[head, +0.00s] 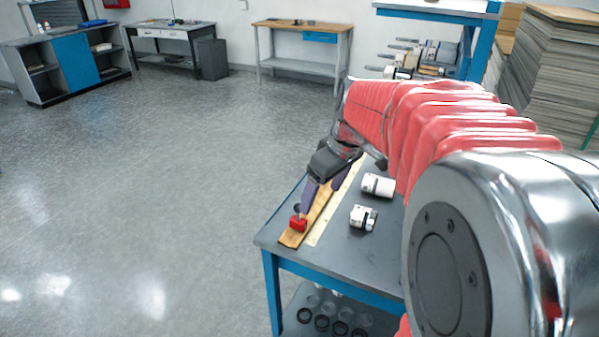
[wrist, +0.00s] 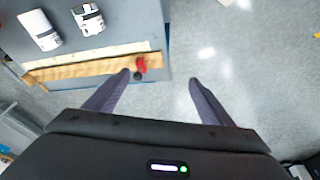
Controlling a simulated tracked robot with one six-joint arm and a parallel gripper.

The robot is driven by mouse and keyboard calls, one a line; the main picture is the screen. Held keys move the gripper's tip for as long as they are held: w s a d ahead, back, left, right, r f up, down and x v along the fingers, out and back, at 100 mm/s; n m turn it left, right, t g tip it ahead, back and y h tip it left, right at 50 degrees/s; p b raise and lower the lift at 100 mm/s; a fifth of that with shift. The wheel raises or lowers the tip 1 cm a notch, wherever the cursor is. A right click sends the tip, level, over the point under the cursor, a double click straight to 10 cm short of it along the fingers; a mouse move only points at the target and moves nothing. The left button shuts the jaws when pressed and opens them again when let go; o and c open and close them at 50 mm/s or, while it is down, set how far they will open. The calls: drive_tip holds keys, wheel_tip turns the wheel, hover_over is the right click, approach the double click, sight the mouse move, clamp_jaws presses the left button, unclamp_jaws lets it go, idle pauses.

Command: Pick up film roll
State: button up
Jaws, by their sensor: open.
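A white film roll (head: 378,185) lies on its side on the grey table (head: 345,250). It also shows at the upper left of the wrist view (wrist: 40,30). A second white roll-like item (head: 363,217) with dark and grey parts lies nearer the table's front, also in the wrist view (wrist: 88,18). My gripper (head: 323,193) is over the left side of the table, left of both. In the wrist view its two dark purple fingers (wrist: 159,77) are spread with nothing between them.
A wooden strip (head: 318,205) and pale ruler-like strip lie along the table's left edge. A small red piece with a black knob (head: 298,223) sits on the wood, close to my left finger. Clear rings stand on the lower shelf. Open floor (head: 150,190) lies left.

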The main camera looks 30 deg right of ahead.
drive_tip(key=w+d+f+n, duration=0.1)
drive_tip(key=w+d+f, duration=0.1)
drive_tip(key=d, duration=0.4)
drive_tip(key=w+d+f+n, duration=0.1)
drive_tip(key=w+d+f, duration=0.15)
drive_tip(key=d, duration=0.35)
drive_tip(key=n+y, duration=0.2)
approach(367, 211)
drive_tip(key=shift+s+d+r, duration=0.1)
drive_tip(key=shift+s+r, duration=0.05)
drive_tip(key=shift+r, duration=0.2)
drive_tip(key=shift+x, duration=4.3)
drive_tip(key=shift+x, duration=2.65)
drive_tip(key=shift+d, duration=0.1)
drive_tip(key=shift+c, duration=0.2)
